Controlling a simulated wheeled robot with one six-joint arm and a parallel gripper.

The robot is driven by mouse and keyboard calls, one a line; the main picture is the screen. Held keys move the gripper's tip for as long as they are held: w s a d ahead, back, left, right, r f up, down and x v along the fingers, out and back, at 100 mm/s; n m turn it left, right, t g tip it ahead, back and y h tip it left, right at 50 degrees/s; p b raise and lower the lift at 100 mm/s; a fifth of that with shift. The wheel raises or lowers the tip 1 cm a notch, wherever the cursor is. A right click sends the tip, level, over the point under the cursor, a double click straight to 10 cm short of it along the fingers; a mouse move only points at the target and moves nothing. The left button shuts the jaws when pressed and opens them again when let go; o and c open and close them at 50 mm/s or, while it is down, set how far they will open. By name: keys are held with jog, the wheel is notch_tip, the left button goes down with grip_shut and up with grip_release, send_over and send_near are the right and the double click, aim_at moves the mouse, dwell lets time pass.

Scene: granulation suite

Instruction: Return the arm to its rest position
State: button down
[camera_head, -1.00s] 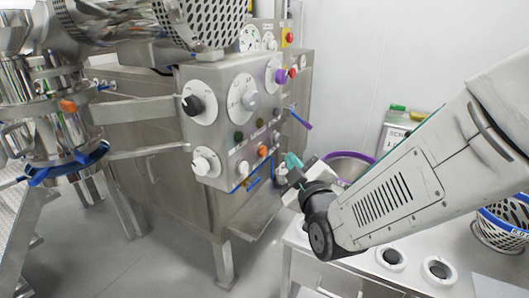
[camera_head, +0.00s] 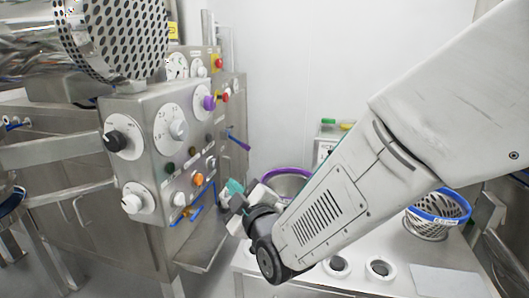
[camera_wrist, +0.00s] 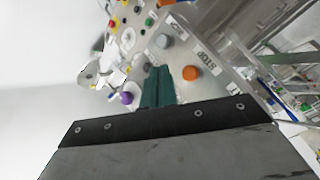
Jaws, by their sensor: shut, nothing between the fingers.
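My gripper (camera_head: 235,187) has teal fingers and is in front of the right side of the steel control panel, apart from it as far as I can tell. In the wrist view the teal fingers (camera_wrist: 158,87) are together with nothing between them. My white arm extends from the upper right, with the wrist bent toward the panel. The control panel (camera_head: 150,160) carries several dials, buttons and knobs. An orange knob (camera_wrist: 191,73) and a purple knob (camera_wrist: 127,98) show near the fingers in the wrist view.
A white bench (camera_head: 330,284) with round holes stands below my arm. A purple-rimmed steel bowl (camera_head: 287,181) sits behind the wrist. A blue-rimmed perforated basket (camera_head: 437,218) is at the right. A perforated steel drum (camera_head: 112,38) overhangs the panel. The white wall behind is clear.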

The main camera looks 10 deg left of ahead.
notch_tip(320, 180, down, 8)
jog(key=s+m+g+h, duration=0.2)
jog(key=g+h, duration=0.1)
jog(key=g, duration=0.1)
jog(key=s+d+f+m+g+h, duration=0.3)
jog(key=d+g+h, duration=0.1)
jog(key=d, duration=0.6)
jog(key=s+d+r+m+g+h, duration=0.1)
jog(key=s+d+r+m, duration=0.3)
jog(key=d, duration=0.7)
jog(key=s+d+r+m+g+h, duration=0.2)
jog(key=s+d+r+m, duration=0.2)
jog(key=s+d, duration=0.5)
jog(key=s+d+r+m+g+h, duration=0.2)
jog(key=s+d+r+m, duration=0.2)
jog(key=d, duration=0.9)
jog(key=s, duration=0.3)
jog(key=shift+m, duration=0.3)
jog(key=shift+a+r, duration=0.1)
